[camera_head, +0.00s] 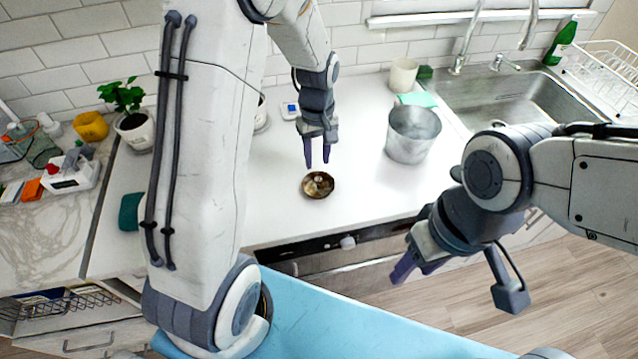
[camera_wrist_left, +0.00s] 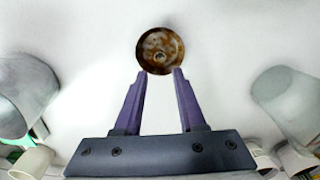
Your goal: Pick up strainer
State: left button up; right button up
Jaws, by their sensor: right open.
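The strainer (camera_head: 318,185) is a small round brown, rusty-looking disc with a little knob in its middle. It lies on the white counter near the front edge. My left gripper (camera_head: 317,163) points down above it, open and empty. In the left wrist view the strainer (camera_wrist_left: 160,45) lies just beyond the two purple fingertips (camera_wrist_left: 158,73), which reach its lower edge in the picture. I cannot tell the exact height of the fingers over it. My right gripper (camera_head: 407,270) is open and empty, in front of the counter and away from the strainer.
A grey metal pot (camera_head: 413,135) stands right of the strainer, with a white cup (camera_head: 403,75) and green cloth (camera_head: 418,99) behind it. The sink (camera_head: 510,100) is at the right. The counter around the strainer is clear.

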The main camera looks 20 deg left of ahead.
aim_at(318, 178)
pick_arm(q)
notch_tip(318, 178, down, 2)
jog(key=shift+s+d+f+p, duration=0.1)
jog(key=shift+s+f+p, duration=0.1)
jog(key=shift+f+p, duration=0.35)
notch_tip(318, 178, down, 4)
jog(key=shift+s+d+r+p, duration=0.1)
jog(key=shift+r+p, duration=0.1)
jog(key=shift+p, duration=0.25)
jog(key=shift+f, duration=0.4)
grip_shut()
